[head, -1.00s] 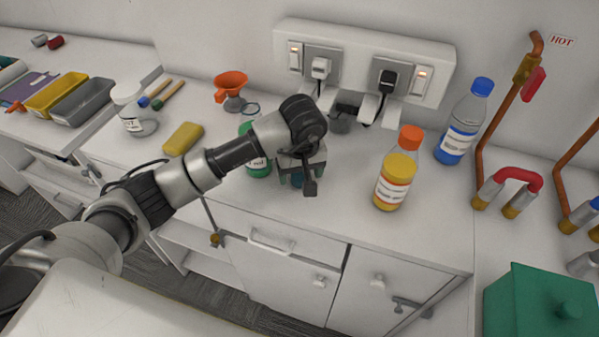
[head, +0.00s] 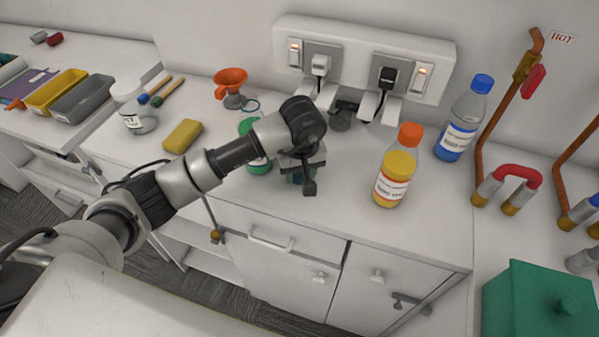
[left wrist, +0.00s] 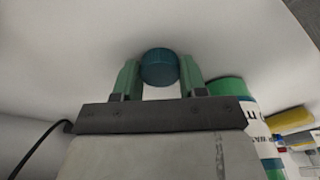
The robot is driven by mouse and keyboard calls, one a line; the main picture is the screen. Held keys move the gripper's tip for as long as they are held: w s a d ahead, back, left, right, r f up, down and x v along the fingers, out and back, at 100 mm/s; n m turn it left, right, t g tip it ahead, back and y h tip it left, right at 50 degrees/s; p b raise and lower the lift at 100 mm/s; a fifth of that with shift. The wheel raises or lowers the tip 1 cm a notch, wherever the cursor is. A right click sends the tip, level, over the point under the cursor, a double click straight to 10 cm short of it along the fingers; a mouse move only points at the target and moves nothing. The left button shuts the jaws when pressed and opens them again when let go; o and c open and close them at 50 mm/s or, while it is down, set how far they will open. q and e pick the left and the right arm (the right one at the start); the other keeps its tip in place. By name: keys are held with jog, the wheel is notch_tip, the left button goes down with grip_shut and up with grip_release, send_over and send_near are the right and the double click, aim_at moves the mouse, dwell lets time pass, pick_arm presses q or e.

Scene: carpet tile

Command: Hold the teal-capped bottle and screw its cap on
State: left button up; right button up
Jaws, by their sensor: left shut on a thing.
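My left gripper (head: 302,178) reaches down to the white counter beside the green bottle. In the left wrist view its two green-padded fingers (left wrist: 160,76) are shut on a round teal cap (left wrist: 160,67), one finger on each side. In the head view the teal cap (head: 297,178) shows only partly under the gripper. The green bottle (head: 259,164) with a white label stands just left of the gripper, partly hidden by my arm. It also shows in the left wrist view (left wrist: 252,122). I cannot tell whether a bottle sits under the teal cap. My right gripper is not in view.
An orange-capped yellow bottle (head: 395,178) and a blue-capped bottle (head: 463,120) stand to the right. A socket panel (head: 365,70) is behind. The front middle counter is clear.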

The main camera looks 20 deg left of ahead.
pick_arm(q)
notch_tip(320, 180, up, 9)
jog(key=shift+b, duration=1.2)
jog(key=shift+r, duration=0.5)
jog(key=s+a+f+m, duration=0.1)
jog(key=s, duration=0.1)
jog(key=s+f+m, duration=0.1)
jog(key=s+f, duration=0.1)
jog(key=s+a+f+m, duration=0.1)
jog(key=s, duration=0.1)
jog(key=shift+a+f, duration=0.2)
jog(key=shift+a, duration=0.15)
jog(key=s+a+f+m, duration=0.1)
jog(key=s+f+m, duration=0.1)
jog(key=s, duration=0.6)
jog(key=shift+a+f+m+h, duration=0.2)
jog(key=shift+f+m+h, duration=0.2)
jog(key=shift+m, duration=0.3)
jog(key=shift+w, duration=0.1)
